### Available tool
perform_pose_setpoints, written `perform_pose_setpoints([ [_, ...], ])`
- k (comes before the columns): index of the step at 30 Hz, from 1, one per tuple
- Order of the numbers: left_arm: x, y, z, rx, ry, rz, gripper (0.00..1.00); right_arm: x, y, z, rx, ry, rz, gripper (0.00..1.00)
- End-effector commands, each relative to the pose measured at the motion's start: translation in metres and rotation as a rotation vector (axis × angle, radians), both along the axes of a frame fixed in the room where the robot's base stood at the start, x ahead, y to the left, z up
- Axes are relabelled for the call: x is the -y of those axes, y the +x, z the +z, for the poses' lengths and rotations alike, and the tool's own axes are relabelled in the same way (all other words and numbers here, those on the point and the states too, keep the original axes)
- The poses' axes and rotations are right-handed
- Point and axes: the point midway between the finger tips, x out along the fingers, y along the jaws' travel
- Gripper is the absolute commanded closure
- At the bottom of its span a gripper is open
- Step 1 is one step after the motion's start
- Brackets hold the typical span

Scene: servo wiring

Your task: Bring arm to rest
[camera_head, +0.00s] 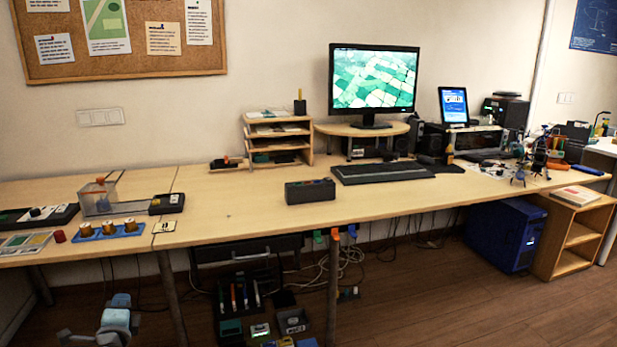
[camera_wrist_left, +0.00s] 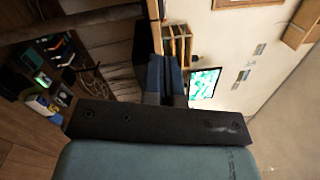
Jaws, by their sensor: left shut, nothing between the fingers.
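My left gripper (camera_head: 120,301) shows at the bottom left of the head view, low in front of the table and below its top. Its blue-grey fingers (camera_wrist_left: 165,78) show in the left wrist view, pressed together with nothing between them. It touches no object that I can see. My right gripper is not in view. The long wooden table (camera_head: 235,215) stands beyond the left gripper. It bears a blue tray (camera_head: 90,238) with brass-coloured round parts, a clear box (camera_head: 100,195) and a dark case (camera_head: 310,191).
A monitor (camera_head: 374,80), keyboard (camera_head: 381,172) and wooden shelf (camera_head: 249,138) stand along the back. A table leg (camera_head: 171,290) and hanging cables (camera_head: 340,262) are under the table. A blue computer case (camera_head: 504,236) stands at right. Open floor (camera_head: 450,310) lies in front.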

Motion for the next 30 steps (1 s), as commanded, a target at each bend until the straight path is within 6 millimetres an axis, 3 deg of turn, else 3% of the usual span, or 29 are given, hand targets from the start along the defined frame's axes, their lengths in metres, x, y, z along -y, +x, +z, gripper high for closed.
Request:
perform_pose_setpoints([
  [1, -0.018, -0.002, 0.006, -0.001, 0.038, 0.009, 1.0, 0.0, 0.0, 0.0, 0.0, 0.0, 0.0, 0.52],
  [3, 0.01, -0.018, -0.011, -0.027, -0.065, -0.063, 1.0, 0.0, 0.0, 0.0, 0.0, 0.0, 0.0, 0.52],
  [11, 0.096, -0.088, -0.044, -0.122, -0.457, -0.303, 1.0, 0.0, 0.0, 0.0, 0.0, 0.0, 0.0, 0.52],
  [15, 0.157, -0.149, -0.05, -0.197, -0.761, -0.459, 1.0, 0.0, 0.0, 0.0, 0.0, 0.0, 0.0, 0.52],
  [21, 0.231, -0.243, -0.026, -0.299, -1.226, -0.644, 1.0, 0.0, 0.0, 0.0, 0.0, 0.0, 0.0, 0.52],
  [30, 0.284, -0.339, 0.034, -0.395, -1.744, -0.783, 1.0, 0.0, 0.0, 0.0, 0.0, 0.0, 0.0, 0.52],
])
